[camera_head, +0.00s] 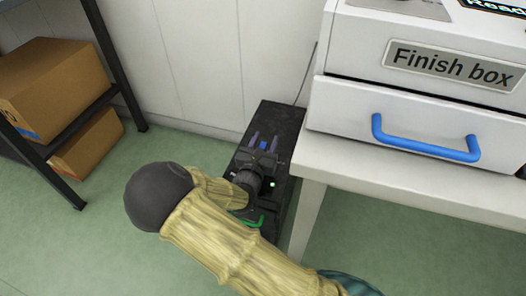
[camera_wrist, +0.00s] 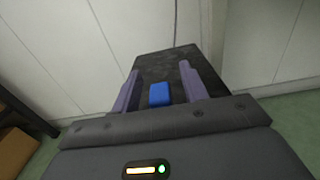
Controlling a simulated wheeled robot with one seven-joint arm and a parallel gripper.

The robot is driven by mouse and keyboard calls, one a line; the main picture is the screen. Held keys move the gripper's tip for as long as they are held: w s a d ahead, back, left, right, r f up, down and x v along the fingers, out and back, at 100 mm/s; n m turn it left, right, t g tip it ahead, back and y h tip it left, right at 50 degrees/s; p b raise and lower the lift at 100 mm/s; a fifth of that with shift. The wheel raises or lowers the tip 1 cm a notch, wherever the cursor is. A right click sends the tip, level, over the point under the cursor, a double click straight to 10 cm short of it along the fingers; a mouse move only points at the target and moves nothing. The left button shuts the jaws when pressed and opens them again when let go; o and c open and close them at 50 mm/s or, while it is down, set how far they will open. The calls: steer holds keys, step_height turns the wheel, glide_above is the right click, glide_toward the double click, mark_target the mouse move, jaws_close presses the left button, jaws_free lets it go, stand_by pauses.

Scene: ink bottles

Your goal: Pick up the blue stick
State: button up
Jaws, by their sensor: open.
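The blue stick (camera_wrist: 160,94) shows as a short blue block between my two fingers in the wrist view. Its lower end is hidden behind the gripper body. In the head view it is a small blue patch (camera_head: 265,146) over the top of a black box. My gripper (camera_wrist: 159,72) is open, with one finger on each side of the stick and visible gaps between. In the head view my gripper (camera_head: 264,141) is over the black box, pointing toward the wall. I cannot tell how far the fingers are above the box.
The black box (camera_head: 285,118) stands by the white wall, close beside a white table (camera_head: 345,160) on the right. On the table is a white Finish box (camera_head: 350,105) with a blue handle (camera_head: 425,143). A shelf with cardboard boxes (camera_head: 50,85) is at left. Green floor lies between.

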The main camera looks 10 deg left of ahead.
stand_by(0.3)
jaws_close()
step_height(320, 180, up, 10)
steer(key=p, duration=0.6)
stand_by(0.5)
